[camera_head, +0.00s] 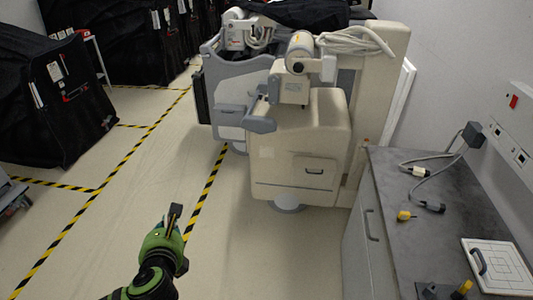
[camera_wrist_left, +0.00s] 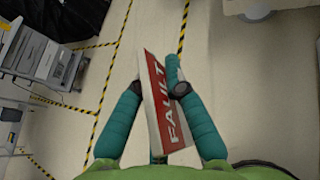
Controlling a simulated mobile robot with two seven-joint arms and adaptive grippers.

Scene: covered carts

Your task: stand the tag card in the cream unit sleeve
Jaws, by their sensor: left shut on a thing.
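My left gripper (camera_head: 172,226) is low in the head view, over open floor and apart from the cream unit (camera_head: 300,155). It is shut on the tag card. In the left wrist view the tag card (camera_wrist_left: 156,88) is a thin white plate with a red face reading FAULT, tilted between the teal fingers. In the head view it shows only as a small dark upright piece at the fingertips. The cream unit stands ahead and to the right. A faint pale square is on its front; I cannot tell whether this is the sleeve. My right gripper is not in view.
Black covered carts (camera_head: 50,100) stand at the left. Floor with yellow-black tape lies clear between gripper and unit.

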